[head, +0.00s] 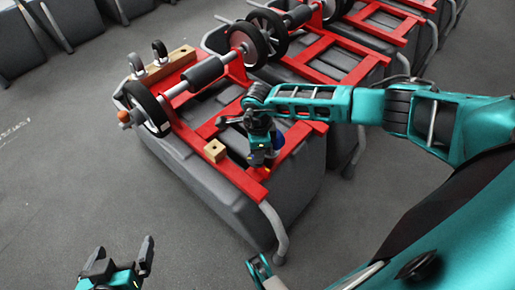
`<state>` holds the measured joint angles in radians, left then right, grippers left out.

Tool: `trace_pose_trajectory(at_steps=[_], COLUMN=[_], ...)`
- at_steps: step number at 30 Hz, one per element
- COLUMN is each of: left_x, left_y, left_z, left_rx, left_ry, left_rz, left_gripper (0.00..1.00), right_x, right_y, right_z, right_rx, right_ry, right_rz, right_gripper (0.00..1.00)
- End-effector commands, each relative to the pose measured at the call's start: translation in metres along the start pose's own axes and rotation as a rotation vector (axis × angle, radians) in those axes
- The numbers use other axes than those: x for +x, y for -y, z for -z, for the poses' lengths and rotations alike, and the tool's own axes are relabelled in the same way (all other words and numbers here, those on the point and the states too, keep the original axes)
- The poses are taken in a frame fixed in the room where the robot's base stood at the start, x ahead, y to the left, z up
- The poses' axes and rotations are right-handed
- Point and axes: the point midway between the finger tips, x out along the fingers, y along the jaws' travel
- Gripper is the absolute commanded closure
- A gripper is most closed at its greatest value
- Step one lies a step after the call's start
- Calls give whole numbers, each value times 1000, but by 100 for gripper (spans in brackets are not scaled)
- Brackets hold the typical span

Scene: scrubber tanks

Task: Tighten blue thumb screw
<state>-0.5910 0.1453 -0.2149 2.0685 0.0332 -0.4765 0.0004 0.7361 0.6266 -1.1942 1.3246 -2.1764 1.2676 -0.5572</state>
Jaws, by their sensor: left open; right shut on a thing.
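The blue thumb screw (279,141) shows as a small dark blue patch on the near right part of the red frame (237,178) on a grey scrubber tank (292,194). My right gripper (262,157) reaches down over it from the right and is shut on it. The gripper hides most of the screw, so its seating cannot be told. My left gripper (123,254) is open and empty at the bottom left, low in front of the tank and well apart from it.
A wooden block (215,151) sits on the red frame left of my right gripper. A roller with black wheels (204,74) lies across the tank top. More tanks with red frames (338,47) stand behind. Grey floor (70,165) is clear at left.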

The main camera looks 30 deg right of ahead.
Motion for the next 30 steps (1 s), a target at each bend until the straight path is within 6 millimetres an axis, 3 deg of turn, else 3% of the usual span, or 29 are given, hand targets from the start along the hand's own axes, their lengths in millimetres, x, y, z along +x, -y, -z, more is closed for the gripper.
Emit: trace_pose_trajectory(at_steps=[16, 17, 25, 30], left_x=[-1, -1, -2, -2], left_y=[0, 0, 2, 2], left_z=[0, 0, -1, -2], left_rx=[1, 3, 10, 10], left_ry=[1, 2, 5, 6], left_rz=[0, 0, 0, 0], left_gripper=[0, 0, 0, 0], right_x=[-2, -2, -1, -1], right_y=[1, 1, 1, 1], right_z=[1, 1, 1, 1], right_rx=[28, 28, 27, 27], right_ry=[-2, -2, -2, -1], right_rz=[2, 2, 2, 2], right_gripper=[98, 67, 42, 42])
